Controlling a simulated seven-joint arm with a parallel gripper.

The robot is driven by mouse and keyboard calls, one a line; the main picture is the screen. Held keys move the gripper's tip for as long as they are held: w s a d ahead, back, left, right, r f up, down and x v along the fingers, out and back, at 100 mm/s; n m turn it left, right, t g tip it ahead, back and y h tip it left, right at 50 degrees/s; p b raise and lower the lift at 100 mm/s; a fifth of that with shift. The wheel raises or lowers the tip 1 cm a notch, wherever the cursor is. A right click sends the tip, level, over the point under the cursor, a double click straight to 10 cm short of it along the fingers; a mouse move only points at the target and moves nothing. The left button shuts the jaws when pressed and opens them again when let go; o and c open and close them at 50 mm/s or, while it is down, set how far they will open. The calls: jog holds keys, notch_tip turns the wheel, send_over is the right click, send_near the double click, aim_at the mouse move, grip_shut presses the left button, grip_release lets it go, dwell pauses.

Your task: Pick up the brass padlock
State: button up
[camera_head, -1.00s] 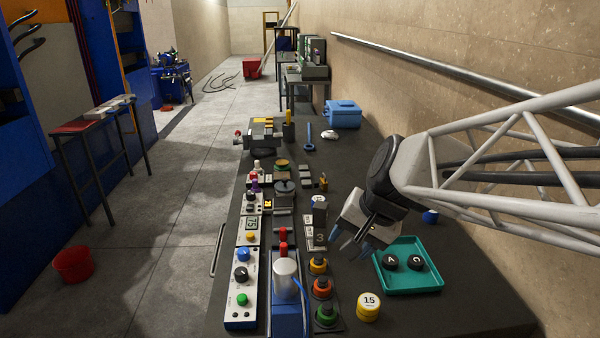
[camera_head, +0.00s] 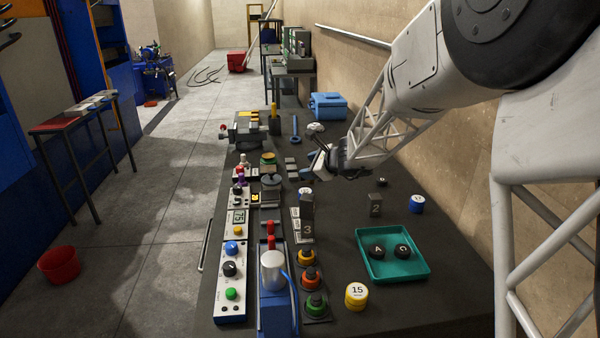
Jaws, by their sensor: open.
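My gripper (camera_head: 314,166) is at the far part of the dark bench, low beside the small grey blocks (camera_head: 292,166). Its jaws are open, though the fingers are small and partly covered by my arm. I cannot make out the brass padlock now. A small brass-coloured object, likely the padlock, showed just right of the grey blocks a second ago; my gripper now covers that spot. I cannot tell whether the fingers are around it or touch it.
A teal tray (camera_head: 361,246) with black knobs and a yellow round weight (camera_head: 356,296) stand at the near right. Labelled blocks (camera_head: 307,225) and button units (camera_head: 316,305) line the middle. A blue box (camera_head: 328,106) stands behind my gripper. The bench right of the blocks is mostly clear.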

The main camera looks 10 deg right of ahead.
jog(key=w+d+f+m+t+h, duration=0.1)
jog(key=w+d+f+m, duration=0.1)
jog(key=w+f+m, duration=0.1)
jog(key=w+d+f+m+t+h, duration=0.1)
jog(key=w+d+f+m, duration=0.1)
jog(key=w+f, duration=0.3)
jog(key=w+d+f+m+t+h, duration=0.1)
jog(key=w+d+f+m, duration=0.2)
jog(key=w+f+m, duration=0.1)
jog(key=shift+w+d+m, duration=0.1)
jog(key=shift+w+m, duration=0.4)
jog(key=shift+w, duration=0.4)
jog(key=shift+x, duration=1.25)
jog(key=shift+w, duration=0.15)
jog(key=shift+x, duration=2.5)
grip_shut()
